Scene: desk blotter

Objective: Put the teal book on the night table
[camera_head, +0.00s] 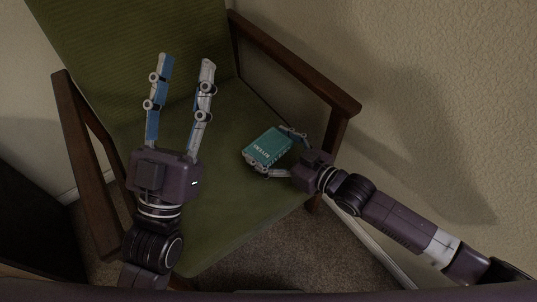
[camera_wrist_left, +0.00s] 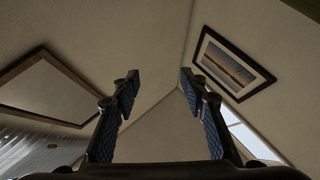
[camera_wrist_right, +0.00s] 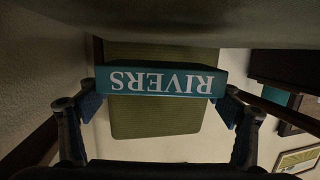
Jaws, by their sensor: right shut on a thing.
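The teal book (camera_head: 268,147) is over the right part of the green chair seat in the head view. My right gripper (camera_head: 278,152) is shut on it, with one finger on either side. In the right wrist view the book's spine (camera_wrist_right: 160,82) reads "RIVERS" upside down, between the two fingers (camera_wrist_right: 160,100). I cannot tell whether the book touches the seat. My left gripper (camera_head: 186,62) is open and empty, raised over the left part of the chair. Its spread fingers also show in the left wrist view (camera_wrist_left: 158,88). No night table can be made out.
The green armchair (camera_head: 225,215) has wooden armrests (camera_head: 295,65) on both sides. A textured wall (camera_head: 440,90) stands close on the right. Carpet (camera_head: 290,260) shows in front of the chair, and a dark piece (camera_head: 30,225) stands at the far left.

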